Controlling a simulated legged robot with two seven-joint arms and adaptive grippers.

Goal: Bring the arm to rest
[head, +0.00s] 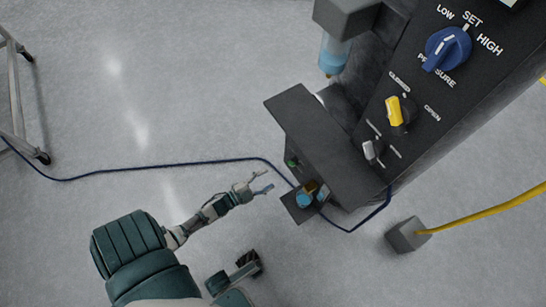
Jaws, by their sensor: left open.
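My left arm reaches up and right from the bottom left, over the grey floor. Its gripper (264,182) is open, with its fingers apart and nothing between them. It is just left of the small open shelf at the lower end of the dark piston filler (310,130), and a gap seems to separate them. The blue hose passes close to the fingertips. My right gripper does not show.
The filler's panel has a blue pressure knob (448,48), a yellow switch (399,110) and a grey switch (373,150). A blue hose (150,167) crosses the floor. A foot pedal (406,234) with a yellow cable lies right. A wheeled frame (17,110) stands left.

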